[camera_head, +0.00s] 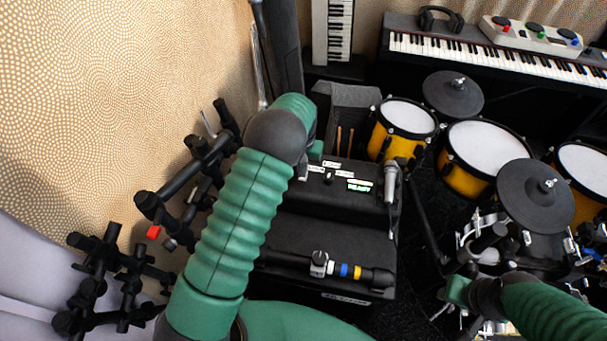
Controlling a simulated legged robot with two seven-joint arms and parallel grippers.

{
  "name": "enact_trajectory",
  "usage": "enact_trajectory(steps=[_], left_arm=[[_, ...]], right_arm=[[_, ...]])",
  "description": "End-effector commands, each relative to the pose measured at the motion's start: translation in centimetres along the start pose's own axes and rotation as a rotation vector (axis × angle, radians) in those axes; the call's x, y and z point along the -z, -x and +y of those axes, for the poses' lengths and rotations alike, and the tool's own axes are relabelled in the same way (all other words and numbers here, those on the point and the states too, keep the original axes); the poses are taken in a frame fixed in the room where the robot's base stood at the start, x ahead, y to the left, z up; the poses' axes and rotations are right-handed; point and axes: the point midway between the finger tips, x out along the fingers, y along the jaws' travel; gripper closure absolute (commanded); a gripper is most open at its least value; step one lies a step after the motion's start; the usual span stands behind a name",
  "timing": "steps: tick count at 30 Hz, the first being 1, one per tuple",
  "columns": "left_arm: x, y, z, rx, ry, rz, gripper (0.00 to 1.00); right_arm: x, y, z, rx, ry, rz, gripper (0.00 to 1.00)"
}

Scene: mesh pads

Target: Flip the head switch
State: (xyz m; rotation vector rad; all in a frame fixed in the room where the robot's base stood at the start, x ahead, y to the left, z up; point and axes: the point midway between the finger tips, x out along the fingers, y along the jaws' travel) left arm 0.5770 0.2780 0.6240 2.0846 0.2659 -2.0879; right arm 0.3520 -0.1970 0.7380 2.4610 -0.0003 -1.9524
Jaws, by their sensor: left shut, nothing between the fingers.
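The black amp head (372,206) sits in the middle, with small lit labels (359,186) on its panel. A tiny dark switch or knob (328,178) shows among the labels, too small to read its position. My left gripper (316,151) is shut and empty at the panel's upper left edge, partly hidden by my wrist; I cannot tell if it touches. My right gripper (459,291) is low at the right, away from the amp, beside the drums; its fingers are not clear.
A microphone (391,183) stands at the amp's right end. A black bar with coloured bands (340,269) lies in front. Black stands (190,170) crowd the left by the wall. Yellow drums (475,160) and cymbal pads (535,193) fill the right; keyboards (480,52) are behind.

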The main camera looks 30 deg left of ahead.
Motion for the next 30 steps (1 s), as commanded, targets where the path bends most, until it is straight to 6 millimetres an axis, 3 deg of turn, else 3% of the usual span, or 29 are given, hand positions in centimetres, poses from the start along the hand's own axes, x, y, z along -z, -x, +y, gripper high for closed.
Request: enact_trajectory(steps=[30], left_arm=[[0.0, -1.6, 0.0, 0.000, 0.000, 0.001, 1.00]], right_arm=[[-0.2, -0.7, 0.0, 0.000, 0.000, 0.000, 0.64]])
